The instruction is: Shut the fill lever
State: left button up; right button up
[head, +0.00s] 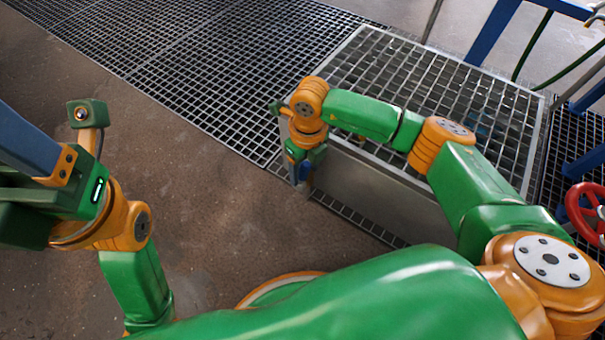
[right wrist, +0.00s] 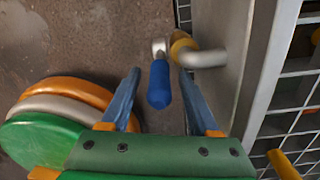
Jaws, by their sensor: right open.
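The fill lever has a blue handle (right wrist: 159,84) on a silver arm, joined to a yellow collar and a bent metal pipe (right wrist: 205,58) on the side of a grey metal box. In the right wrist view the handle lies between the two spread fingers of my right gripper (right wrist: 160,92), with a gap on each side. In the head view my right gripper (head: 301,172) points down beside the box's near left end, and the lever is not clear there. My left gripper (head: 30,150) is only partly in the head view at the left edge; its fingertips are cut off.
The grey box (head: 365,190) has a grating top (head: 430,85). A red handwheel (head: 586,212) and blue frame pieces (head: 493,30) stand at the right. Floor grating (head: 200,60) spans the back. The brown floor (head: 215,190) left of the box is clear.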

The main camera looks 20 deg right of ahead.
jog(key=shift+f, duration=0.5)
jog(key=shift+r, duration=0.1)
jog(key=shift+c, duration=0.2)
grip_shut()
dwell(0.8)
